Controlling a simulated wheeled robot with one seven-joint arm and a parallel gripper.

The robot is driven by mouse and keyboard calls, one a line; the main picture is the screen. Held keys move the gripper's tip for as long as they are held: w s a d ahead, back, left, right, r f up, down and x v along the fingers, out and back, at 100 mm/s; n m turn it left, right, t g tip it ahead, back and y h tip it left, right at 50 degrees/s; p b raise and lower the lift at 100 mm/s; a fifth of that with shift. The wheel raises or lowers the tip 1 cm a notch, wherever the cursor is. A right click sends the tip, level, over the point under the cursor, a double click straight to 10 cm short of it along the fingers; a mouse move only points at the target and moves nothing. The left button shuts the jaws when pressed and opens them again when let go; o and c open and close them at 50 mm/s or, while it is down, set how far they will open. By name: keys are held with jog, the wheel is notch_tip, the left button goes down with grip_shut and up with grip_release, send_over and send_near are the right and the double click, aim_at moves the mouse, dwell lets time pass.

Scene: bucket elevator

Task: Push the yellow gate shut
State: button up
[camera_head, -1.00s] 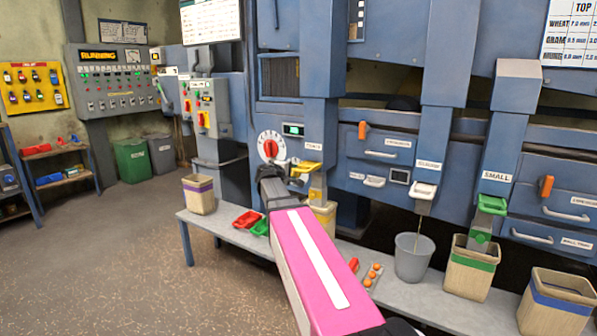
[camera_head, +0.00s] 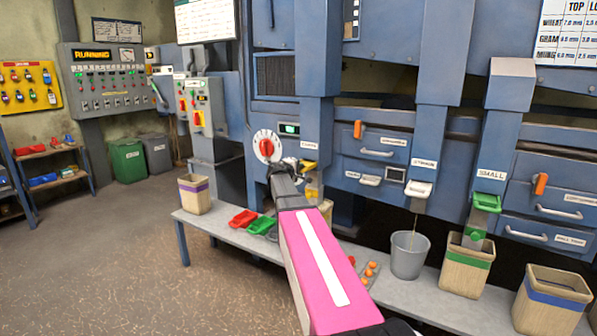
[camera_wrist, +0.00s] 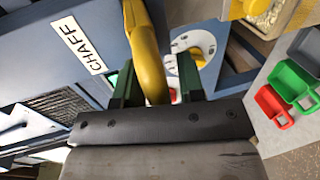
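The yellow gate (camera_head: 309,166) is on the leftmost spout, partly hidden behind my gripper in the head view. In the wrist view a curved yellow part of it (camera_wrist: 148,62) passes between my dark green fingers. My gripper (camera_wrist: 157,82) is open around this part. The yellow lies close to the left finger, and a narrow gap shows on the right. In the head view my gripper (camera_head: 290,166) is at the left side of the gate. I cannot tell how far the gate is open.
A red dial (camera_head: 267,147) is just left of my gripper. Below are a grey bench (camera_head: 222,224) with red (camera_head: 243,219) and green scoops (camera_head: 261,227), and a grey bucket (camera_head: 409,255). A green gate (camera_head: 487,202) is on a spout to the right. Open floor lies at the left.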

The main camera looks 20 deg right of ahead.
aim_at(306, 166)
grip_shut()
jog(key=x, duration=0.4)
jog(key=r+x, duration=0.1)
jog(key=x, duration=0.1)
jog(key=shift+w+d, duration=0.15)
jog(key=shift+d, duration=0.1)
jog(key=shift+o, duration=1.5)
grip_release()
jog(key=shift+r, duration=0.1)
jog(key=v, duration=1)
jog(key=shift+s+a, duration=0.25)
jog(key=shift+a, duration=0.05)
